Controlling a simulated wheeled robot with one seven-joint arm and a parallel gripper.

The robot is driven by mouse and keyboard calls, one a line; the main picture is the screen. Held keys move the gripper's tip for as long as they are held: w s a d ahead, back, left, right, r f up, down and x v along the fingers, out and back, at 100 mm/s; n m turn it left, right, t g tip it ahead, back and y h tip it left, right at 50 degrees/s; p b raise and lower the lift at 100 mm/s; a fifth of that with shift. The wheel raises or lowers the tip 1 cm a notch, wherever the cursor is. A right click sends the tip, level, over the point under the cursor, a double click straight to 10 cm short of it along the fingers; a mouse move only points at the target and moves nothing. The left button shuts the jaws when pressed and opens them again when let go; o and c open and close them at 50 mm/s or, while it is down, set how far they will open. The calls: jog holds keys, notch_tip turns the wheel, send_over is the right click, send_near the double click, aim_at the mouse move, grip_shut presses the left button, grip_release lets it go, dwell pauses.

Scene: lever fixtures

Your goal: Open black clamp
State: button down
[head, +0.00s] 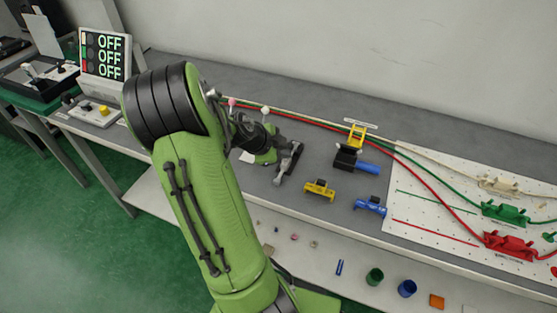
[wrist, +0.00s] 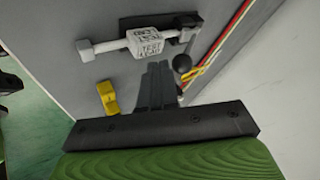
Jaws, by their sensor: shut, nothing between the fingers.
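A black clamp (head: 289,162) with a grey bar lies on the grey bench, right beside the end of my arm. In the wrist view a black base (wrist: 190,21) and a pale grey bar with a patterned white block (wrist: 146,42) lie beyond my fingertips; they look like the same clamp. My gripper (wrist: 157,72) is shut and empty. Its fingers show just below the bar in the picture, and I cannot tell whether they touch it. A black ball knob (wrist: 182,62) shows right of the fingertips. In the head view my arm hides part of this area.
A yellow clamp (head: 320,190) and a blue clamp (head: 370,206) sit near the bench's front edge. Coloured cables run along the back to a white pegboard (head: 420,190).

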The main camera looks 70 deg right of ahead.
jog(key=shift+d+r, duration=0.1)
dwell(0.3)
jog(key=shift+d+r+y+p, duration=0.15)
jog(key=shift+r+y+p, duration=0.2)
jog(key=shift+p, duration=0.3)
